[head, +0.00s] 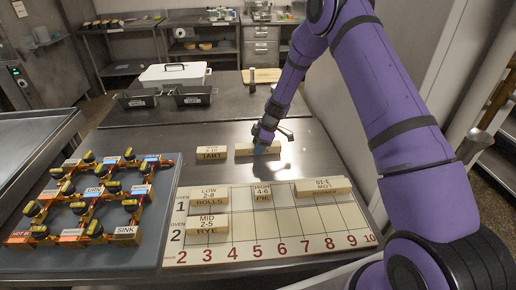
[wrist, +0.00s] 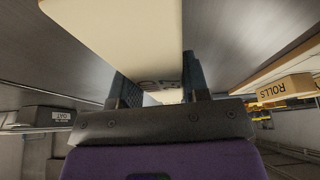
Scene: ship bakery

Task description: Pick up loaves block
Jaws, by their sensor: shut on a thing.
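A pale wooden block (head: 244,150), taken to be the loaves block, is at the steel table's middle, right of the TART block (head: 211,153); its label is too small to read. My gripper (head: 264,147) is at its right part, seen from above and behind. In the wrist view the block's pale face (wrist: 120,30) fills the upper middle, with dark print partly hidden near the jaws. My gripper (wrist: 158,92) is shut on it there. I cannot tell whether the block touches the table.
A numbered oven board (head: 270,228) in front bears the ROLLS (head: 208,196), PIE (head: 262,193), RYE (head: 207,226) and another, upside-down block (head: 323,188). A dark panel with yellow clips (head: 80,245) is at left. Black tins (head: 192,97) and a white box (head: 174,74) stand behind.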

